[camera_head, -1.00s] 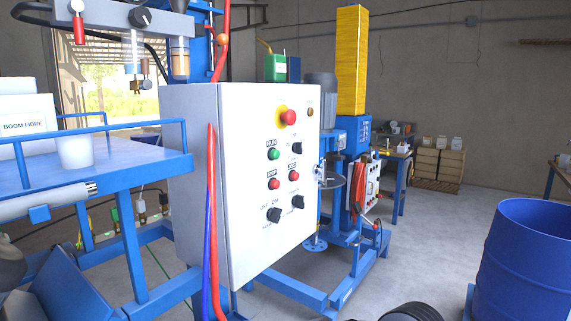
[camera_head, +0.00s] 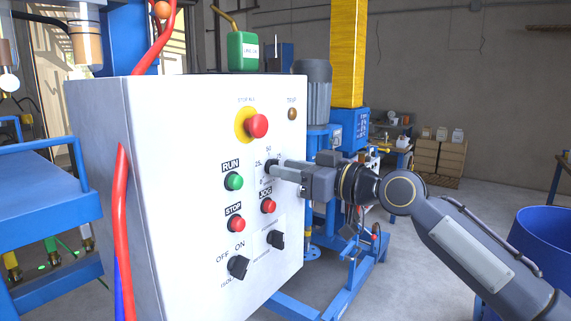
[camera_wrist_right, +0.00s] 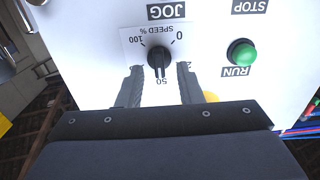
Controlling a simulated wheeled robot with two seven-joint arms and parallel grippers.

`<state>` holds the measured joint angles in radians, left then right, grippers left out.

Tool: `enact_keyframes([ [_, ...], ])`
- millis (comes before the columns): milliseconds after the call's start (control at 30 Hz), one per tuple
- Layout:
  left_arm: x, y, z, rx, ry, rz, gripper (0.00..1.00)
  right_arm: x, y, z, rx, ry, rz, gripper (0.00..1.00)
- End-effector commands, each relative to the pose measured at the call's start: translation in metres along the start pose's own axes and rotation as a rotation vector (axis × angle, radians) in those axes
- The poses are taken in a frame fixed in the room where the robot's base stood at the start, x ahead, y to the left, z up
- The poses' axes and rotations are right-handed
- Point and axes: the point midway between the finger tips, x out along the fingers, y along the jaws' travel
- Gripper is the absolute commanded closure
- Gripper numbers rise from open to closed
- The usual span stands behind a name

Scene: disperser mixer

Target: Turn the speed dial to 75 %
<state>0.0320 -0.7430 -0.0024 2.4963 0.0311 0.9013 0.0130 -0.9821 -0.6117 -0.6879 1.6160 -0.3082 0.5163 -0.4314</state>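The speed dial (camera_wrist_right: 158,56) is a black knob on a white plate marked SPEED %, on the front of the white control box (camera_head: 200,100). In the right wrist view, its pointer aims down the picture at the 50 mark. My right gripper (camera_wrist_right: 160,76) is open, one finger on each side of the knob's lower part, with gaps to it. The left finger hides the 75 mark. In the head view, the right gripper (camera_head: 275,170) reaches the dial from the right and partly covers it. My left gripper is not in view.
Near the dial are the red emergency stop (camera_head: 257,126), green RUN button (camera_head: 234,181), red JOG button (camera_head: 268,206), red STOP button (camera_head: 236,224) and two black switches (camera_head: 238,267). A red hose (camera_head: 122,220) runs up the box's left side. A blue drum (camera_head: 548,235) stands at right.

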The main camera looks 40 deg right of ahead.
Motion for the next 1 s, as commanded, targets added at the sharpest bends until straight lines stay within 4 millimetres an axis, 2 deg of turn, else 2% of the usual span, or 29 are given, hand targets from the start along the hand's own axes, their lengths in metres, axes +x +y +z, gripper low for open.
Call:
enact_keyframes([
  [133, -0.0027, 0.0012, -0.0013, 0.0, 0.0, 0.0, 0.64, 0.0113, -0.0005, -0.0007, -0.001, 0.0, 0.0, 0.67],
  [400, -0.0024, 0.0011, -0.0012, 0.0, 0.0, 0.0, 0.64, 0.0128, -0.0002, 0.0001, 0.0, 0.0, 0.001, 0.67],
  [667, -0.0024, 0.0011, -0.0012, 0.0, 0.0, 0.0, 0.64, 0.0126, -0.0002, 0.0002, 0.0, 0.0, 0.0, 1.0],
  [1000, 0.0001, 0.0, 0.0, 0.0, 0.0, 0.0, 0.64, 0.0125, 0.0001, 0.001, 0.022, 0.001, 0.001, 1.0],
])
